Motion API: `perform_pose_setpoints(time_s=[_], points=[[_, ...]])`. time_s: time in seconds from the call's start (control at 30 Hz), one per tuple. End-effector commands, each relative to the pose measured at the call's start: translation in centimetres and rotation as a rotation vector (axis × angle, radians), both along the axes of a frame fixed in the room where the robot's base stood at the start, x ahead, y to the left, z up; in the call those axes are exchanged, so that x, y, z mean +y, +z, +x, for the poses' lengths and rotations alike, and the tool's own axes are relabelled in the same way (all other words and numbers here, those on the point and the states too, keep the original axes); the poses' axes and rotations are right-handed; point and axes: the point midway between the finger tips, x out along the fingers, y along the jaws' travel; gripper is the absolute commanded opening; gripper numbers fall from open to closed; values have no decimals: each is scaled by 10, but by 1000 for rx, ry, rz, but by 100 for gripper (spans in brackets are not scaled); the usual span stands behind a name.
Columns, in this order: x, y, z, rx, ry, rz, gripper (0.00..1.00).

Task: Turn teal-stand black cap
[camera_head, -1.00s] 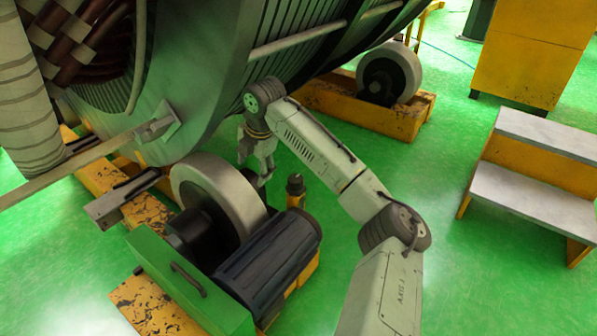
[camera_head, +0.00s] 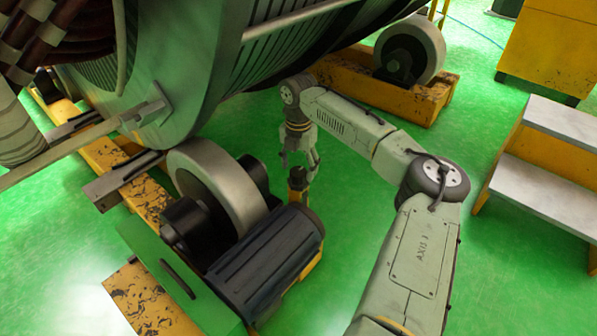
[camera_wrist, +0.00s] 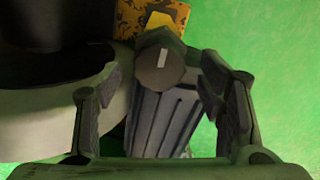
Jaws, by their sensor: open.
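I cannot tell the exact height left between fingertips and cap.
A ribbed dark motor (camera_head: 265,262) and a grey roller (camera_head: 218,190) stand just left of the cap. The large stator (camera_head: 180,60) overhangs behind. Steps (camera_head: 545,170) stand at right. Green floor is free between cap and steps.

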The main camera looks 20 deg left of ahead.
Motion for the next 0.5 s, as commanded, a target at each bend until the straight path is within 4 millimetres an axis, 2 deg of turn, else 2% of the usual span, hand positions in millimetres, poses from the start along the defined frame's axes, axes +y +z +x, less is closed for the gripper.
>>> perform_pose_setpoints(time_s=[0.2,0.5], points=[[0,-21,0,0,0,0,62],[0,-24,0,0,0,1,62]])
